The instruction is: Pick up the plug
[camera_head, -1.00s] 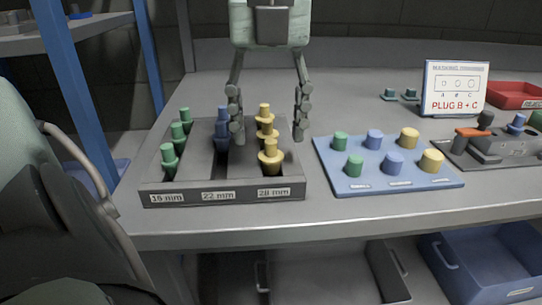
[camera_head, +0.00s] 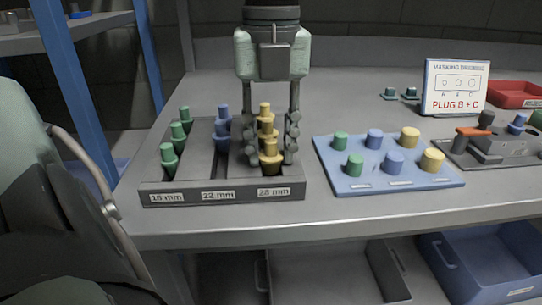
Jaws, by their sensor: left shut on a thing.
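A grey rack (camera_head: 152,190) on the table has three slots labelled 16 mm, 22 mm and 28 mm. Green plugs (camera_head: 170,157) stand in the left slot, blue plugs (camera_head: 222,128) in the middle one and yellow plugs (camera_head: 267,126) in the right one. My left gripper (camera_head: 271,157) reaches down from above over the 28 mm slot. Its fingers are shut on the front yellow plug (camera_head: 270,148), one on each side. The plug is upright and still in the slot. The fingers partly hide the yellow plugs. My right gripper is not in view.
A blue board (camera_head: 345,187) with green, blue and yellow pegs lies right of the rack. A sign (camera_head: 456,88) reading "PLUG B + C" stands behind it. A grey fixture (camera_head: 500,150) and a red bin (camera_head: 515,96) are at the right.

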